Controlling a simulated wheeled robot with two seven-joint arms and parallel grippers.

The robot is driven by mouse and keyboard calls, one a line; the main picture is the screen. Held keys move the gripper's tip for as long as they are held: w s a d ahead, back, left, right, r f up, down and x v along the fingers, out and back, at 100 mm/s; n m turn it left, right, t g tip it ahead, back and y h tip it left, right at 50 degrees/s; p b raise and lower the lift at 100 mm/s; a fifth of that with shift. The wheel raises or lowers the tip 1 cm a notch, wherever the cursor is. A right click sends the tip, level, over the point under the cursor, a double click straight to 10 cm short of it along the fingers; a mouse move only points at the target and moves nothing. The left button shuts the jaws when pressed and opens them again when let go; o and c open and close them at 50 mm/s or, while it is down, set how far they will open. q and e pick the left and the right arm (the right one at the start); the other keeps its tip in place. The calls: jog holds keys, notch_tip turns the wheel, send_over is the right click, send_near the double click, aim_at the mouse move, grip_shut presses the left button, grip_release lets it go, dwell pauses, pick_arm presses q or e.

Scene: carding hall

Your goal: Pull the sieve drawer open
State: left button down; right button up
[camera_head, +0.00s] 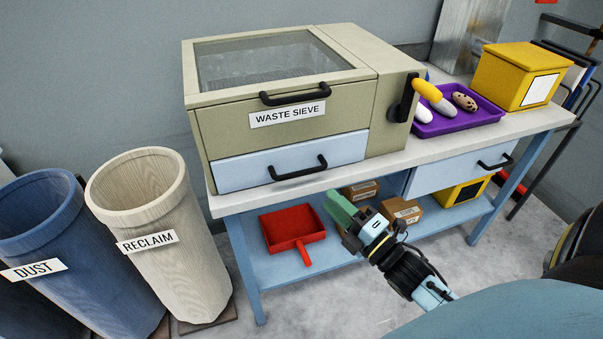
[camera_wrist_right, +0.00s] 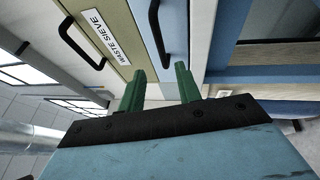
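The waste sieve (camera_head: 275,90) is a beige box with a glass top on the bench. Its light-blue sieve drawer (camera_head: 235,172) sits low in the front, flush and shut, with a black bar handle (camera_head: 298,170). My right gripper (camera_head: 340,208) has green fingers and is below and to the right of that handle, apart from it. In the right wrist view the fingers (camera_wrist_right: 160,88) stand apart with nothing between them. The drawer handle (camera_wrist_right: 158,35) shows beyond the fingertips, roughly in line with the gap. My left gripper is not in view.
An upper black handle (camera_head: 296,94) is above the WASTE SIEVE label. A purple tray (camera_head: 460,122) and yellow box (camera_head: 515,75) stand at right on the bench. A red dustpan (camera_head: 292,230) and cartons (camera_head: 402,212) sit on the shelf below. RECLAIM (camera_head: 190,270) and DUST (camera_head: 90,270) bins stand left.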

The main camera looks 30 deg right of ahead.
aim_at(303, 175)
jog(key=x, duration=1.1)
jog(key=shift+f, duration=0.2)
jog(key=shift+s, duration=0.1)
jog(key=shift+c, duration=0.4)
grip_shut()
